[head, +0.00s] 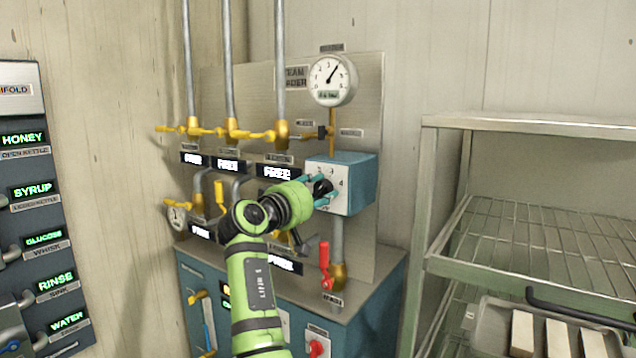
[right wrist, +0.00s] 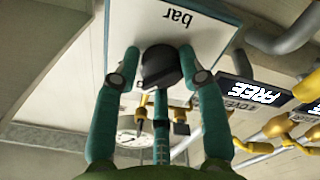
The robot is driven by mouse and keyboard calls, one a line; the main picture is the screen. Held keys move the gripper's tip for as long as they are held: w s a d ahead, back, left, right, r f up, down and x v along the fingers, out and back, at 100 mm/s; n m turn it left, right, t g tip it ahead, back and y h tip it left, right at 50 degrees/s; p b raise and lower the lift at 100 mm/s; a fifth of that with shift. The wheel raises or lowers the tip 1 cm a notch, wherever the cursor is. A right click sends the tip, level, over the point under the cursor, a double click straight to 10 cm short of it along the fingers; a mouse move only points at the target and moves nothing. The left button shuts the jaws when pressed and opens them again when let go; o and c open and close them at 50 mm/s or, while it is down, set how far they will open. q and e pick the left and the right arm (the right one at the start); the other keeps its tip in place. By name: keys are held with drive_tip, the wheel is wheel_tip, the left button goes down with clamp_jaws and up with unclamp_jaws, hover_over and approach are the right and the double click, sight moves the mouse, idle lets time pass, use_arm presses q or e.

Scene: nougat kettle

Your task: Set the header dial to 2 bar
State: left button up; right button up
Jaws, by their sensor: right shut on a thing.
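The header dial is a black knob (head: 323,187) on the white front face of a blue box (head: 357,178), with numerals such as 3 and 4 around it. My right gripper (head: 318,188) is shut on the knob. In the right wrist view the fingers of my right gripper (right wrist: 160,75) stand on both sides of the dark knob (right wrist: 160,66), below the upside-down word "bar". The knob's pointer is too hidden to read. A round white gauge (head: 331,80) above the box has its needle pointing up and right. My left gripper is not in view.
Yellow-handled valves (head: 231,130) and grey pipes stand left of the box. A red lever (head: 324,262) hangs below it. A wire shelf (head: 545,235) is at the right, and a dark labelled panel (head: 40,215) at the far left.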

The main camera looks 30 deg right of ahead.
drive_tip(key=n+p, duration=0.3)
drive_tip(key=shift+d+n, duration=0.15)
drive_tip(key=shift+n, duration=0.25)
drive_tip(key=n+p, duration=0.5)
drive_tip(key=shift+s, duration=0.1)
drive_tip(key=shift+n+p, duration=1.9)
drive_tip(key=shift+p, duration=0.05)
drive_tip(key=shift+f, duration=0.1)
drive_tip(key=o, duration=1.1)
drive_tip(key=shift+c, duration=0.2)
drive_tip(key=shift+o, duration=0.3)
drive_tip(key=shift+s, duration=0.1)
drive_tip(key=shift+d, duration=0.1)
drive_tip(key=shift+r, duration=0.2)
